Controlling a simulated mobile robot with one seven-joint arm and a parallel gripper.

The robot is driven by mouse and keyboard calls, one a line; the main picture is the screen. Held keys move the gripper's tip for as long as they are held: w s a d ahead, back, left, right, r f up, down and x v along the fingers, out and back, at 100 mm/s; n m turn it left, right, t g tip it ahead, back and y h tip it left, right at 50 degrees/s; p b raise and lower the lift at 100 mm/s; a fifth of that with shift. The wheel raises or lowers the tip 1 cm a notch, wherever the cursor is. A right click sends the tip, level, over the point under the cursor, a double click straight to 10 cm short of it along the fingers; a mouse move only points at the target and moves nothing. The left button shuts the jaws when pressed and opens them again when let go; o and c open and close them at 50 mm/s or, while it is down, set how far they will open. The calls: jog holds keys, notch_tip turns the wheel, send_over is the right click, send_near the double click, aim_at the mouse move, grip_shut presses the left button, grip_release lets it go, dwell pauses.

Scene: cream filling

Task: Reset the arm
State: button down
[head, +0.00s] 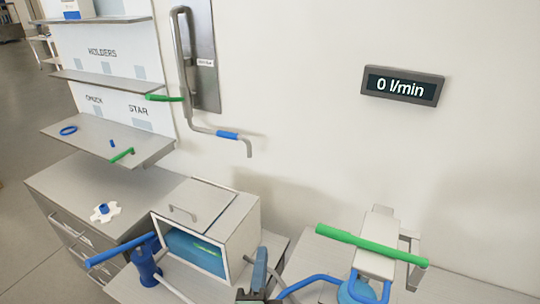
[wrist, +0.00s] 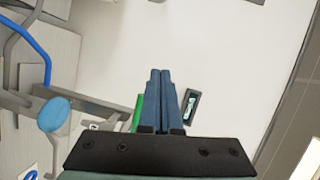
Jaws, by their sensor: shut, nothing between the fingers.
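My gripper (wrist: 160,74) shows in the wrist view with its two blue-grey fingers together and nothing between them. It points toward the bare pale wall. In the head view, my gripper (head: 259,266) is at the bottom edge, in front of the machines, with its fingers upward; the rest of my arm is cut off by the frame. The fingers appear clear of the things around them.
A green-handled machine (head: 378,262) stands to the right, a box with a glass front (head: 236,236) to the left. A blue-handled device (head: 147,264) is in front of the box. A wall display (head: 403,85) reads 0 l/min. Shelves (head: 150,146) are at left.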

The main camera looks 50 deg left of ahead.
jog(key=w+d+r+n+t+h+b, duration=0.25)
jog(key=w+d+r+t, duration=0.2)
jog(key=d+r, duration=0.4)
jog(key=w+d+r+n+t+h+b, duration=0.15)
jog(key=w+d+r+n+t, duration=0.3)
jog(key=r, duration=0.65)
jog(key=s+d+r+t+h+b, duration=0.2)
jog(key=s+d+r+t+h, duration=0.1)
jog(key=d+r, duration=0.4)
jog(key=s+d+r+n+t+h+b, duration=0.1)
jog(key=s+d+r+t+h+b, duration=0.1)
jog(key=d+r, duration=0.5)
notch_tip(320, 180, up, 3)
jog(key=shift+s+r+t+h, duration=0.2)
jog(key=shift+s+t+h, duration=0.3)
jog(key=shift+s+h, duration=0.35)
jog(key=shift+w, duration=0.1)
